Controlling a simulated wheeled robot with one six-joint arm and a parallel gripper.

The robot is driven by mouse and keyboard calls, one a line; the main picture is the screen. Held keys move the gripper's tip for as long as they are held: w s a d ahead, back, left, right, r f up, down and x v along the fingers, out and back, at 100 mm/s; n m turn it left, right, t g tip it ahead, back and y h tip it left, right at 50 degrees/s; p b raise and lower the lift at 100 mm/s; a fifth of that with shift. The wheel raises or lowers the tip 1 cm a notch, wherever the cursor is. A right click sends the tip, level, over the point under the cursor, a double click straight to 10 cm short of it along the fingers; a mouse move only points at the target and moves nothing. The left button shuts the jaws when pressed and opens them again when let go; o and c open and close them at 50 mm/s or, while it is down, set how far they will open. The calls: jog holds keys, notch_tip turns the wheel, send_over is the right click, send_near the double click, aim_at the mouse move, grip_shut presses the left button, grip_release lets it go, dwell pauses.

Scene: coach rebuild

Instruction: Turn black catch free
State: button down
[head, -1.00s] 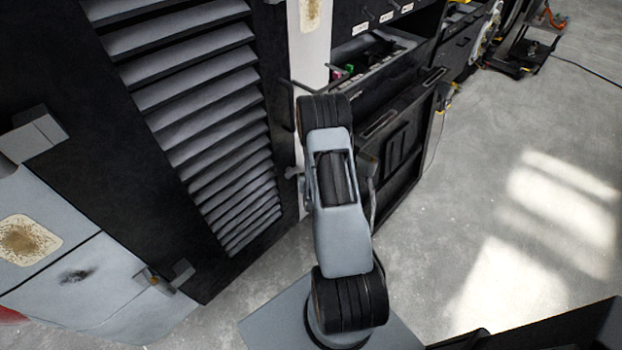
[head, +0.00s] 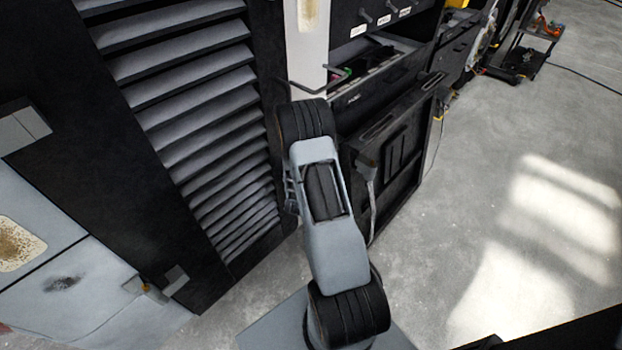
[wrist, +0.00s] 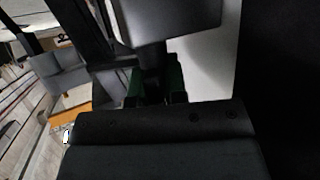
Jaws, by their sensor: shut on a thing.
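In the wrist view, my gripper (wrist: 155,88) has its two dark green fingers close together around a narrow black part, which looks like the black catch (wrist: 152,68). The catch is dark and mostly covered by the fingers and a grey block above it. How far it is turned cannot be told. In the head view, my arm reaches toward the right edge of a black louvred panel (head: 190,100). The arm hides the fingers and the catch there.
A grey block (wrist: 165,22) sits close above the fingers in the wrist view. In the head view, black cabinets with an open drawer (head: 375,72) stand beyond the arm. A grey bracket (head: 22,128) is on the left. Concrete floor (head: 500,190) is clear at right.

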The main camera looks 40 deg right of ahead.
jog(key=c, duration=1.2)
grip_release()
jog(key=shift+o, duration=0.2)
jog(key=p+v, duration=0.1)
jog(key=v, duration=1.2)
jog(key=shift+s+a, duration=0.2)
jog(key=shift+a, duration=0.15)
